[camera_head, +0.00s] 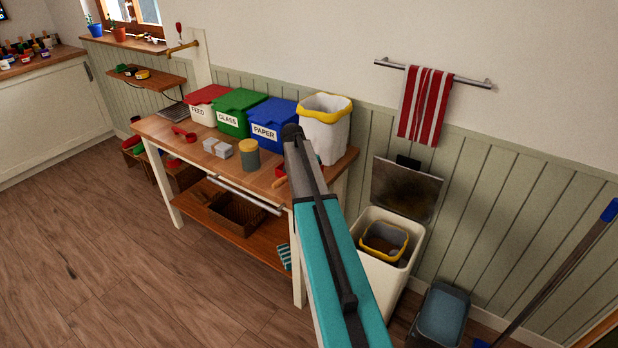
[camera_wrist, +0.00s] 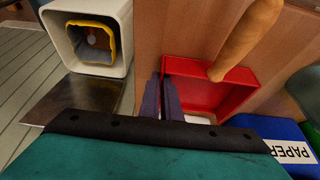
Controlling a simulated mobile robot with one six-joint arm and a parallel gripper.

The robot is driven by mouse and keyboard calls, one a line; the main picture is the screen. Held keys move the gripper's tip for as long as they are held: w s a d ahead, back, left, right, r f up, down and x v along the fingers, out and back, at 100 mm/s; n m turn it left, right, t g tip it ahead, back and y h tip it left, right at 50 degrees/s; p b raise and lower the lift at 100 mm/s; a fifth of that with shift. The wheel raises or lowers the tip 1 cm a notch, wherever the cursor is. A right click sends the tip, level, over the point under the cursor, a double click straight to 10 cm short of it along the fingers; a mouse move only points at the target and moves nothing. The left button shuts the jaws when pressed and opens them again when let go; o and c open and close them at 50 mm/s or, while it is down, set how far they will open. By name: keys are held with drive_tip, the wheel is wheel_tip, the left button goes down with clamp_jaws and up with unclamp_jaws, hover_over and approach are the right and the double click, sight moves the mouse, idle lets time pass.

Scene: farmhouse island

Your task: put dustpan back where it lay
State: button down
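The red dustpan (camera_wrist: 205,95) has a tan wooden handle (camera_wrist: 245,38) and fills the middle of the wrist view. My gripper (camera_wrist: 164,88) has its two dark fingers close together at the left side wall of the dustpan, one on each side of it, and looks shut on that wall. In the head view a bit of the dustpan (camera_head: 282,170) shows left of my arm, over the right end of the wooden worktop (camera_head: 180,140). My arm hides most of it and the fingertips there. I cannot tell whether the dustpan touches the worktop.
The blue PAPER box (camera_head: 273,125), green GLASS box (camera_head: 238,112) and red-lidded FEED box (camera_head: 205,105) line the back. A white bin with yellow rim (camera_head: 325,125) stands beside them. A canister (camera_head: 249,157) is left of my arm. An open white bin (camera_head: 375,222) stands right.

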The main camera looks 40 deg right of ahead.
drive_tip(key=shift+f, duration=0.1)
drive_tip(key=c, duration=2.4)
unclamp_jaws()
drive_tip(key=o, duration=0.4)
drive_tip(key=b+v, duration=0.2)
drive_tip(key=v, duration=1)
drive_tip(key=shift+s, duration=0.1)
